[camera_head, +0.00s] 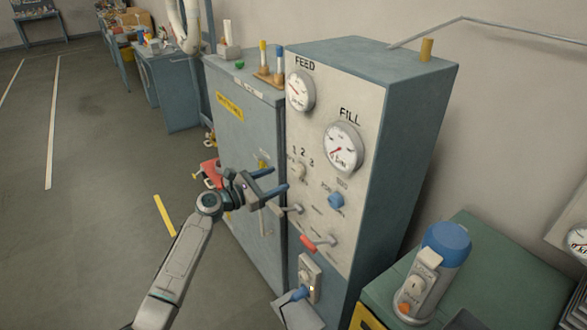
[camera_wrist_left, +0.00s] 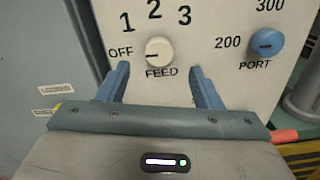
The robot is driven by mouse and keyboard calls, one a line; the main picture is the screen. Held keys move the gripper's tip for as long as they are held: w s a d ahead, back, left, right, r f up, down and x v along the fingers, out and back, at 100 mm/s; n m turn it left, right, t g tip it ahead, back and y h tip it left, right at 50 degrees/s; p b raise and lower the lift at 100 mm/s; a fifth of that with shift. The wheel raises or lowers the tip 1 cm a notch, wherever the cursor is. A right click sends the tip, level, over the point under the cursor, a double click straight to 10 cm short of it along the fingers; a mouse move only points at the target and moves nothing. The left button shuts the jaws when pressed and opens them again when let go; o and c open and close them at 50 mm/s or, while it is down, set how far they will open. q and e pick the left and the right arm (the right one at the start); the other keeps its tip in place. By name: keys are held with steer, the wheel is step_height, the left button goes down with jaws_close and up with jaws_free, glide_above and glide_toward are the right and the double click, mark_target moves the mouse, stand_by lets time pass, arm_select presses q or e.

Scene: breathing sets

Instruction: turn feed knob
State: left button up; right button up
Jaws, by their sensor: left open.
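The feed knob (camera_head: 299,170) is a small white dial on the cream front panel of the tall blue-grey cabinet. In the left wrist view the feed knob (camera_wrist_left: 158,50) sits above the word FEED, under the numbers 1, 2 and 3. Its dark mark points left, toward OFF. My left gripper (camera_head: 279,181) is open and empty, with its two fingers pointing at the panel. In the wrist view the fingertips (camera_wrist_left: 160,70) lie on either side of the knob and lower in the picture, apart from it. My right gripper is not in view.
A blue PORT knob (camera_head: 336,200) is right of the feed knob. FEED (camera_head: 300,91) and FILL (camera_head: 343,147) gauges are above. A red-handled lever (camera_head: 318,243) is below. A blue-capped cylinder (camera_head: 437,270) stands on the green-topped bench at right. Open floor lies left.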

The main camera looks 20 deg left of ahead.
mark_target(296, 171)
arm_select(q)
steer(key=p+x, duration=0.1)
steer(key=x, duration=0.5)
steer(key=shift+w+d+p, duration=0.2)
steer(key=shift+w+p, duration=0.1)
steer(key=shift+p, duration=0.05)
steer(key=shift+w+d+f, duration=0.1)
steer(key=shift+w+d, duration=0.05)
steer(key=shift+w, duration=0.1)
steer(key=c, duration=1)
